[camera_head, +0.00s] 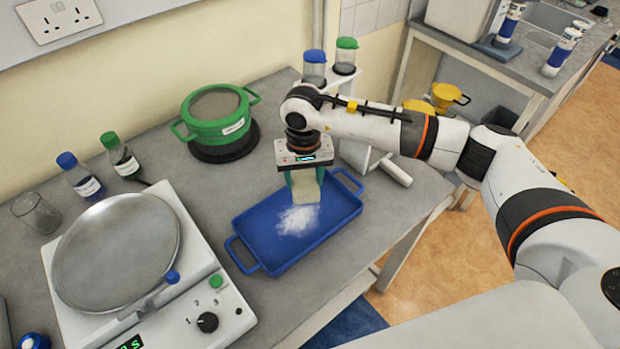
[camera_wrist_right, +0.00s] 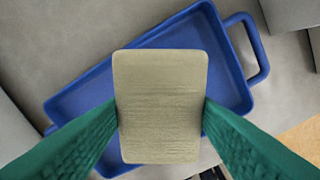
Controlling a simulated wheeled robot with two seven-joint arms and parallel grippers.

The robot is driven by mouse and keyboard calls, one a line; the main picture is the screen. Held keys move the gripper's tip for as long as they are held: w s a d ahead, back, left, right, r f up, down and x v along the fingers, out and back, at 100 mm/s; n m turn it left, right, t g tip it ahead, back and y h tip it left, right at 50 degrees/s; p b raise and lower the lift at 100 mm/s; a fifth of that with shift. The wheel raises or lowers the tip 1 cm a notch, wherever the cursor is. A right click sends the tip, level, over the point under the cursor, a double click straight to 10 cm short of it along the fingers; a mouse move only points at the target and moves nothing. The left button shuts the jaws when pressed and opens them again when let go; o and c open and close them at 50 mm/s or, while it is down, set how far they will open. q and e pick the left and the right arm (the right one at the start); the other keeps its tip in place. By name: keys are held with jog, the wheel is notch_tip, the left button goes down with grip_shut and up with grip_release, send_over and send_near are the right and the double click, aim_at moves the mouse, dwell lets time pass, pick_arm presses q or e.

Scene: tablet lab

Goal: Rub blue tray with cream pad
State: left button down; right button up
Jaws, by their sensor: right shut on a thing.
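The blue tray (camera_head: 262,245) lies on the grey bench in the middle of the head view, with a patch of white powder (camera_head: 297,220) on its floor. It also shows in the right wrist view (camera_wrist_right: 85,90), behind the pad. My right gripper (camera_head: 305,190) is shut on the cream pad (camera_head: 306,186), which is over the far part of the tray. In the right wrist view the pad (camera_wrist_right: 160,100) sits between the green fingers and hides the powder. I cannot tell whether the pad touches the tray floor. My left gripper is not in view.
A white hotplate with a round plate (camera_head: 118,250) stands at the left. A green pot (camera_head: 216,115) on a dark mat, two capped bottles (camera_head: 120,155) and a glass beaker (camera_head: 37,212) stand behind. A rack with capped jars (camera_head: 345,58) is beyond my right arm.

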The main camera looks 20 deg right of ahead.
jog(key=shift+s+f, duration=0.3)
jog(key=shift+f, duration=0.1)
jog(key=shift+f+b, duration=0.3)
jog(key=shift+f, duration=0.05)
notch_tip(320, 180, down, 3)
jog(key=shift+w+r+b, duration=0.1)
jog(key=shift+b, duration=0.25)
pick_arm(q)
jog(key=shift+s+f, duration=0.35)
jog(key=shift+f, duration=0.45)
pick_arm(e)
jog(key=shift+f, duration=0.7)
